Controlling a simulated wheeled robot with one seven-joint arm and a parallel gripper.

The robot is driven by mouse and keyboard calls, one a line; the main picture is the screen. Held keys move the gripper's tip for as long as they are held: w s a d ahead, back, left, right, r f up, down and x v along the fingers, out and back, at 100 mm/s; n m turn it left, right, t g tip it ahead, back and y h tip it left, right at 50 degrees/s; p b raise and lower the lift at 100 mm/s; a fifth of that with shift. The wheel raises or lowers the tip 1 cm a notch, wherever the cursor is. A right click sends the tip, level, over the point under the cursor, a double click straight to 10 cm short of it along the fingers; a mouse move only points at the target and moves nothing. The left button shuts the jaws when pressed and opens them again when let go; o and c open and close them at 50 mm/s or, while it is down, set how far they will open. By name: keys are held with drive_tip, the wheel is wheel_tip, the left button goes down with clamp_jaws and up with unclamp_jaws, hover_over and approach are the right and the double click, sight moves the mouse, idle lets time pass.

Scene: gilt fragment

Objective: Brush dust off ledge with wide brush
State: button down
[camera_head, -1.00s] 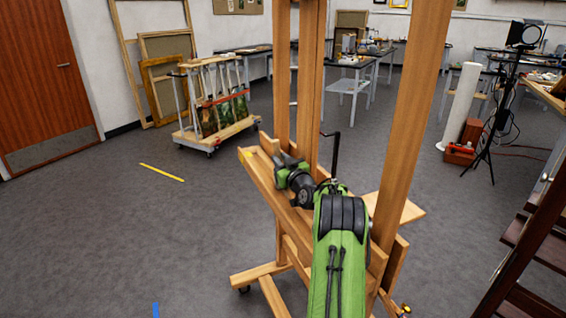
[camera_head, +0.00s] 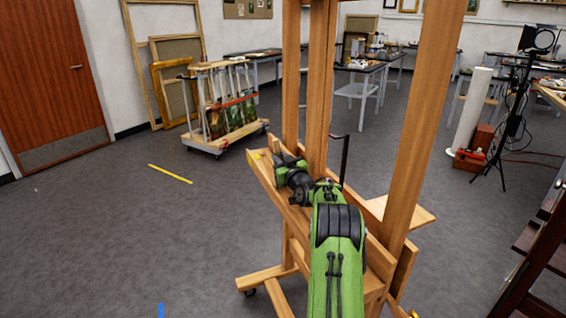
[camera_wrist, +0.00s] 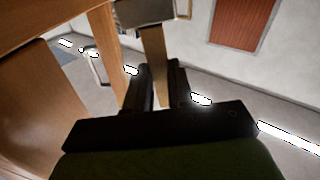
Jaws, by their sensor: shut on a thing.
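The easel's wooden ledge (camera_head: 268,182) runs from the lower right up to the far left in the head view. My gripper (camera_head: 283,160) is over the ledge near its far end, seen from behind. In the wrist view my gripper (camera_wrist: 158,82) is shut on the wooden handle of the wide brush (camera_wrist: 153,75). The brush's metal ferrule (camera_wrist: 150,12) shows at the top edge of that view. Its bristles are out of frame, so contact with the ledge cannot be told. A small yellow patch (camera_head: 256,155) shows at the ledge's far end. Dust cannot be made out.
The easel's tall posts (camera_head: 425,120) stand right beside my arm. A black crank handle (camera_head: 344,158) sticks up near my wrist. A cart with canvases (camera_head: 225,110) stands behind. A tripod lamp (camera_head: 507,120) is at the right. The floor at the left is open.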

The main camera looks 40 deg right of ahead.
drive_tip(key=b+v, duration=0.6)
drive_tip(key=v, duration=0.8)
drive_tip(key=shift+s+a+b, duration=0.15)
drive_tip(key=shift+s+b, duration=0.15)
drive_tip(key=shift+s, duration=0.05)
idle(0.8)
drive_tip(key=shift+r, duration=0.2)
wheel_tip(320, 180, up, 9)
drive_tip(key=p, duration=0.5)
drive_tip(key=shift+p, duration=0.3)
wheel_tip(320, 180, down, 8)
drive_tip(key=d+b, duration=0.1)
drive_tip(key=b, duration=0.3)
drive_tip(key=shift+s+d, duration=0.2)
drive_tip(key=shift+s, duration=0.15)
